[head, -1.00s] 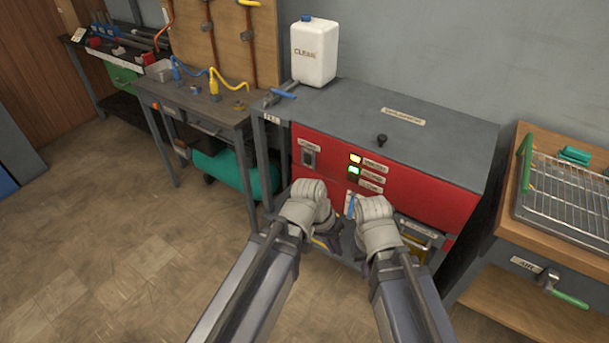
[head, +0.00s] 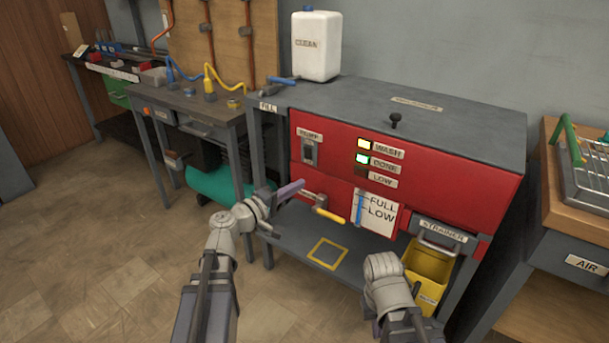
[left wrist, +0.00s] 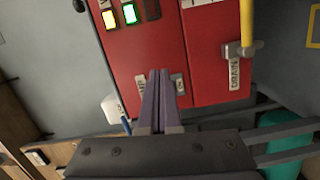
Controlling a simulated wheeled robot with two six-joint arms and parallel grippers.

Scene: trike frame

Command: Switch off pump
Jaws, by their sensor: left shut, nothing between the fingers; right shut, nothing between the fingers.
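The pump switch (head: 309,152) is a grey box on the left of the red panel (head: 440,188), under a PUMP label (head: 310,135). My left gripper (head: 300,184) is shut and empty, below the switch in the head view. In the left wrist view its closed fingers (left wrist: 159,74) point at the red panel and cover the switch area; an ON label (left wrist: 180,85) shows beside them. The switch position is too small to tell. My right gripper (head: 384,268) is at the lower right, in front of the yellow strainer bin, with its fingers mostly hidden.
The WASH lamp (head: 363,143) glows yellow and the DONE lamp (head: 362,158) glows green; LOW is dark. A yellow drain handle (head: 329,215) sticks out below the panel, close to my left gripper. A FULL/LOW gauge (head: 375,212) and yellow bin (head: 427,270) are further right.

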